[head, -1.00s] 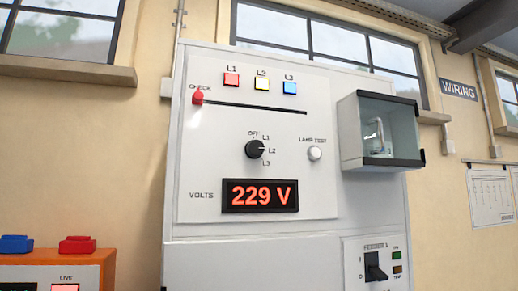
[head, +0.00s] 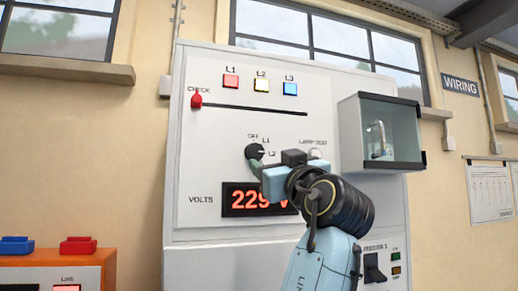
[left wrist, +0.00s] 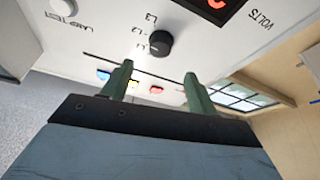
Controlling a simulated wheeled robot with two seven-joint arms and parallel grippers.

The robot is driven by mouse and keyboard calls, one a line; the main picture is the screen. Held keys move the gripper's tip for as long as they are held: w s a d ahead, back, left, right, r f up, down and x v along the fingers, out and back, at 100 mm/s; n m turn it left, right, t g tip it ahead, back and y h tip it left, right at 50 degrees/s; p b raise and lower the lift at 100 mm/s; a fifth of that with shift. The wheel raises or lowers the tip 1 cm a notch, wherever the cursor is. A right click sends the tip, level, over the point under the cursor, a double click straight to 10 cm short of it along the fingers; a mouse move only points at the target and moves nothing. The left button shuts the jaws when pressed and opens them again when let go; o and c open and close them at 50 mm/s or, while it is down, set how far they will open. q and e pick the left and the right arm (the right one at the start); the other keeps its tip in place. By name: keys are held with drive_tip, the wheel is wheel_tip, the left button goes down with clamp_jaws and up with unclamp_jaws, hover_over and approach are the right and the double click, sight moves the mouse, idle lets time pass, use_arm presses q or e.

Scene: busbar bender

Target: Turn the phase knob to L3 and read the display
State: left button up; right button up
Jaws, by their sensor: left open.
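The black phase knob (head: 255,151) is on the white panel (head: 205,120), beside the labels OFF, L1 and L2; L3 is hidden behind my gripper. Its pale mark points roughly right, toward L2. The red display (head: 250,199) shows 229, its right end covered by my arm. My left gripper (head: 257,170) is just below the knob in the head view. In the left wrist view, its green fingers (left wrist: 157,75) are open and empty, with the knob (left wrist: 160,43) beyond the gap; contact is not visible. My right gripper is out of view.
L1, L2 and L3 lamps (head: 261,85) and a red check slider (head: 197,101) are above the knob. The lamp test button (head: 316,154) is partly behind my gripper. A clear-fronted box (head: 385,130) juts out at right. An orange unit (head: 60,265) stands at lower left.

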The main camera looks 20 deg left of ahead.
sight(257, 152)
use_arm(q)
drive_tip(key=p+x, duration=0.3)
drive_tip(key=x, duration=0.6)
drive_tip(key=c, duration=1)
